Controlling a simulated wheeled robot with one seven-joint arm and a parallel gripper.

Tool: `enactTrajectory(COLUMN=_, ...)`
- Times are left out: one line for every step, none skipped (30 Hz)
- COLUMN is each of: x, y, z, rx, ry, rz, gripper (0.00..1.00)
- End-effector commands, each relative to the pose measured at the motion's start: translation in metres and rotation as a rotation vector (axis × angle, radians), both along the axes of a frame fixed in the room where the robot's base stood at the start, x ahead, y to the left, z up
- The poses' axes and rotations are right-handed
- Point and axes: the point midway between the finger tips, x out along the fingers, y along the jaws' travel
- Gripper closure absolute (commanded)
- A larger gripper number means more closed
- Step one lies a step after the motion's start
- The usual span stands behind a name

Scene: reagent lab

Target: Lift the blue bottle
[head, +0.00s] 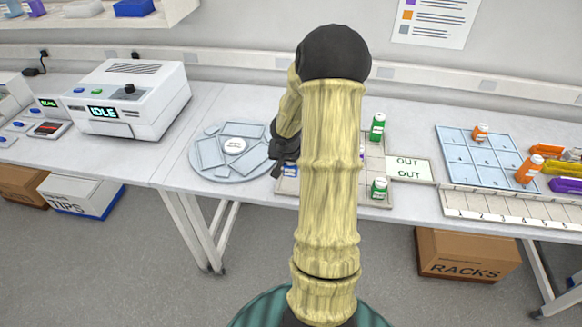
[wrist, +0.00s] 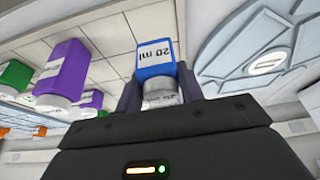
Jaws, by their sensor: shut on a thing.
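The blue bottle (wrist: 150,72) has a white label reading "20 ml", upside down in the wrist view, and a whitish cap. My gripper (wrist: 157,92) is shut on it, one dark finger on each side near the cap. In the head view my gripper (head: 281,163) is low over the bench, between the round tray and the pale tray. My arm hides much of that area there. I cannot tell whether the bottle's base touches the surface below.
Purple bottles (wrist: 65,70) and a green bottle (wrist: 15,75) stand near the blue one. Green bottles (head: 377,127) also show right of my arm, near the OUT card (head: 408,169). A round compartment tray (head: 202,171) lies left.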

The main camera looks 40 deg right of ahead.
Motion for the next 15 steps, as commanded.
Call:
enactTrajectory(x=0.001, y=-0.001, z=0.015, rx=-0.003, ry=-0.005, rz=-0.001, gripper=0.85)
enactTrajectory(x=0.001, y=0.0, z=0.02, rx=-0.002, ry=-0.004, rz=-0.001, gripper=0.85)
enactTrajectory(x=0.001, y=-0.001, z=0.026, rx=-0.001, ry=-0.003, rz=-0.001, gripper=0.85)
enactTrajectory(x=0.0, y=-0.001, z=0.03, rx=-0.001, ry=-0.003, rz=-0.001, gripper=0.85)
enactTrajectory(x=0.0, y=-0.001, z=0.034, rx=-0.003, ry=-0.003, rz=-0.002, gripper=0.85)
enactTrajectory(x=0.001, y=0.0, z=0.039, rx=-0.001, ry=-0.003, rz=-0.001, gripper=0.85)
enactTrajectory(x=0.001, y=0.0, z=0.041, rx=-0.001, ry=-0.003, rz=-0.001, gripper=0.85)
enactTrajectory(x=0.001, y=0.0, z=0.043, rx=-0.001, ry=-0.002, rz=-0.001, gripper=0.85)
enactTrajectory(x=0.0, y=0.0, z=0.046, rx=-0.001, ry=-0.002, rz=0.0, gripper=0.85)
enactTrajectory(x=0.0, y=0.0, z=0.047, rx=0.0, ry=-0.001, rz=0.0, gripper=0.85)
enactTrajectory(x=0.0, y=0.0, z=0.048, rx=0.0, ry=-0.001, rz=0.0, gripper=0.85)
enactTrajectory(x=0.0, y=0.0, z=0.048, rx=0.0, ry=0.0, rz=0.001, gripper=0.85)
enactTrajectory(x=0.0, y=0.0, z=0.048, rx=0.0, ry=0.0, rz=0.001, gripper=0.85)
enactTrajectory(x=0.0, y=0.0, z=0.048, rx=0.0, ry=0.0, rz=0.001, gripper=0.85)
enactTrajectory(x=0.0, y=0.0, z=0.048, rx=0.0, ry=0.0, rz=0.001, gripper=0.85)
